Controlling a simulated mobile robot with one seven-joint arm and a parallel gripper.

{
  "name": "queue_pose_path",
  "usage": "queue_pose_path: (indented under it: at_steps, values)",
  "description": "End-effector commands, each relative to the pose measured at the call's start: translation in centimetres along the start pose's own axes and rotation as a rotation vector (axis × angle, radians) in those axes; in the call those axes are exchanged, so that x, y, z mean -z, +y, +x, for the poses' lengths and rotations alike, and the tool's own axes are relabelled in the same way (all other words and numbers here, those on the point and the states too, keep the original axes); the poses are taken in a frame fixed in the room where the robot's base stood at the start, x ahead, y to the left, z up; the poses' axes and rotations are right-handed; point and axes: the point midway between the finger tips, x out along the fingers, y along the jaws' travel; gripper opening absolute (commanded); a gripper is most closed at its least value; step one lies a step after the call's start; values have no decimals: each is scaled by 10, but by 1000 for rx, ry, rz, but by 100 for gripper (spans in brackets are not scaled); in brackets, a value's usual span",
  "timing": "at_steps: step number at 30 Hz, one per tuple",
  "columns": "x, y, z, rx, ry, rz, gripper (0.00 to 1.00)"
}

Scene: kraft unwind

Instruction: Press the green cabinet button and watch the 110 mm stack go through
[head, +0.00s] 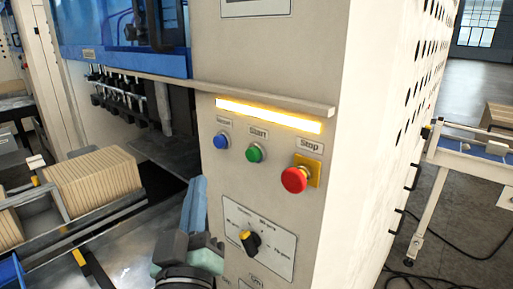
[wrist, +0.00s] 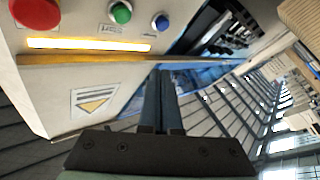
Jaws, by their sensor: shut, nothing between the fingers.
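The green Start button (head: 254,152) sits on the beige cabinet front (head: 235,185), between a blue button (head: 222,141) and a red Stop button (head: 294,179) on a yellow plate. The wrist view shows the green button (wrist: 121,12) at the top, with the picture turned over. My gripper (head: 198,184) is shut and empty, below and left of the green button. In the wrist view the fingertips (wrist: 160,73) lie apart from the button. A stack of brown kraft pieces (head: 95,180) stands at left between metal rails. Its thickness cannot be read.
A yellow light bar (head: 268,115) glows under a protruding ledge (head: 250,97) above the buttons. A rotary selector (head: 250,241) sits below them. A blue conveyor (head: 480,150) stands at right, with cables on the floor. The machine opening is left of the cabinet.

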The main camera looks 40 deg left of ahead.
Motion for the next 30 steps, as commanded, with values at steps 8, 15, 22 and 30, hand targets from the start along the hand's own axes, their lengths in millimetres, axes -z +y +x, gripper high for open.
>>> queue_pose_path:
  at_steps: [8,15,22,30]
  values:
    - [-2,1,2,-1,0,0,0]
    - [-14,14,18,-5,1,-2,0]
    - [-31,31,41,-4,1,-3,0]
    - [-44,43,58,-2,1,-1,0]
